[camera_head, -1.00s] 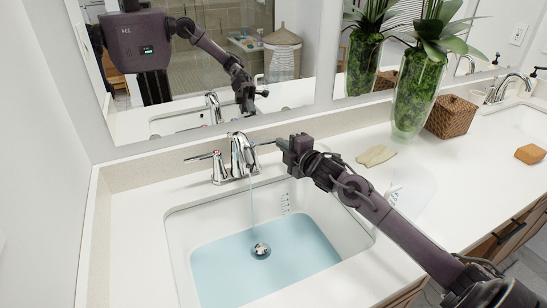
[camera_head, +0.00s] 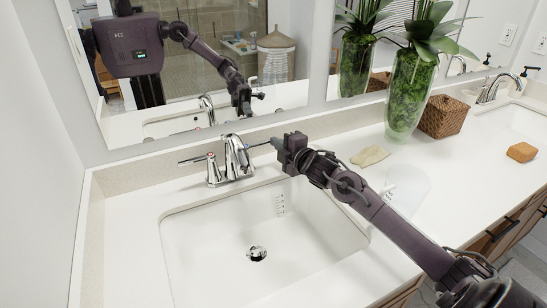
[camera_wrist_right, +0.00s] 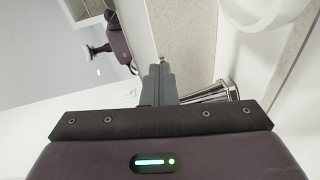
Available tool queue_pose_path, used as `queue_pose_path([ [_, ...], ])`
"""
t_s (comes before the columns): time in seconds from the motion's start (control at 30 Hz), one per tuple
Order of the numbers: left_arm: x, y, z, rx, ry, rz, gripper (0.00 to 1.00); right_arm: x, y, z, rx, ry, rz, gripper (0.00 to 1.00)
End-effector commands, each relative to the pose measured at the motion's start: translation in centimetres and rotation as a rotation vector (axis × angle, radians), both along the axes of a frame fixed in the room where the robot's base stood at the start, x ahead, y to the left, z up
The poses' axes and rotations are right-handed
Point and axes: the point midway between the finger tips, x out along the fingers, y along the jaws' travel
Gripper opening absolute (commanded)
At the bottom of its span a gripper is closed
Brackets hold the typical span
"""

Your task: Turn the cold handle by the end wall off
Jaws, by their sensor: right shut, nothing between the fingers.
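The chrome faucet (camera_head: 234,160) stands behind the sink basin (camera_head: 190,240) nearest the end wall (camera_head: 30,150). No water stream shows from its spout, and the basin looks empty. A thin cold-side handle (camera_head: 260,142) sticks out to the right of the spout; the other handle (camera_head: 195,158) points left. My right gripper (camera_head: 279,144) is shut and empty, with its tips at or very near the cold-side handle's outer end; I cannot tell whether they touch. In the right wrist view the shut fingers (camera_wrist_right: 157,80) point past the chrome faucet (camera_wrist_right: 215,94). My left gripper is out of view.
A mirror (camera_head: 290,94) rises behind the counter and reflects me. To the right are a tan cloth (camera_head: 370,156), a glass vase with a plant (camera_head: 410,95), a wicker basket (camera_head: 442,116), an orange-brown block (camera_head: 521,152) and a second faucet (camera_head: 488,92). A clear item (camera_head: 408,190) lies beyond my forearm.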

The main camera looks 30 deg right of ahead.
Motion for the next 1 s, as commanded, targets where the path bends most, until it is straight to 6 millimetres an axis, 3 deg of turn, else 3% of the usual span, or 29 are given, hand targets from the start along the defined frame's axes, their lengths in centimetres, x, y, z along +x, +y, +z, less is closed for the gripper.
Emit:
queue_pose_path([
  [0.6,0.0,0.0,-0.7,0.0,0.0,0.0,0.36,-7.0,0.0,0.6,0.0,0.003,0.002,0.0],
  [1.0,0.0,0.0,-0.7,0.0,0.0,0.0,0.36,-7.9,0.0,1.0,-0.001,0.001,0.002,0.0],
])
